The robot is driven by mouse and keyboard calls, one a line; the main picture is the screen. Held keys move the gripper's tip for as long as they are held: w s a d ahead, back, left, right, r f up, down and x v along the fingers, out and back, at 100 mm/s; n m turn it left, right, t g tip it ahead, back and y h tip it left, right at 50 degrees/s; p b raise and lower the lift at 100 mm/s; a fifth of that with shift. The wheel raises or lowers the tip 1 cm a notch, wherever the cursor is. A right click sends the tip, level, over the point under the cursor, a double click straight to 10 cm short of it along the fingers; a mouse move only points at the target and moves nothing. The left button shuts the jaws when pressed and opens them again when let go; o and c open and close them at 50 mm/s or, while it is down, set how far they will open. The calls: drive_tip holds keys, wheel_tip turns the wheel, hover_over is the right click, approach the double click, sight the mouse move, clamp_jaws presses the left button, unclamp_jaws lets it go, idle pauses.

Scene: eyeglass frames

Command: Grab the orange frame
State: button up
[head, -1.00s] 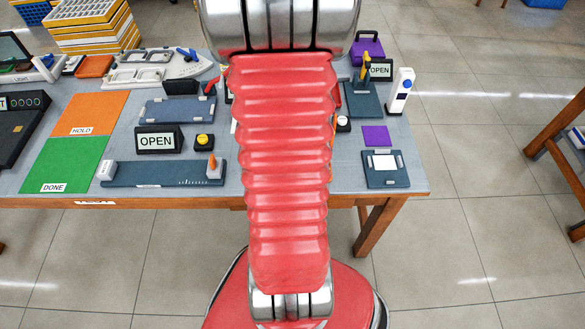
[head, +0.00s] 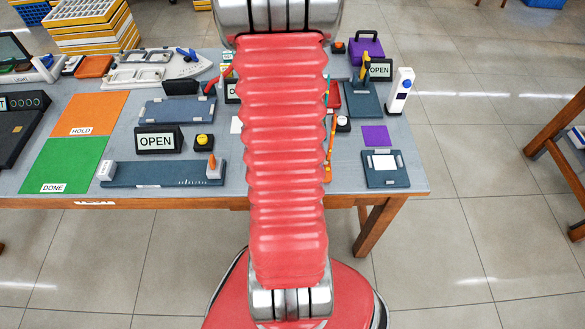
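I cannot make out an orange eyeglass frame for certain. A thin orange item (head: 332,135) shows at the right edge of my red arm, on the grey table (head: 411,165); the arm hides part of it, and I cannot tell what it is. My arm rises through the middle of the view and covers the table's centre. My gripper is out of view beyond the top edge, so its fingers cannot be seen.
Orange HOLD (head: 90,110) and green DONE (head: 65,164) mats lie at left. OPEN signs (head: 158,140), a blue-grey slide fixture (head: 155,174), a white upright device (head: 399,91) and a purple case (head: 367,49) stand about. Bare tabletop shows at the front right.

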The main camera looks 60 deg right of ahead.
drive_tip(key=shift+c, duration=0.4)
drive_tip(key=c, duration=1.2)
drive_tip(key=shift+r, duration=0.15)
drive_tip(key=shift+r, duration=4.85)
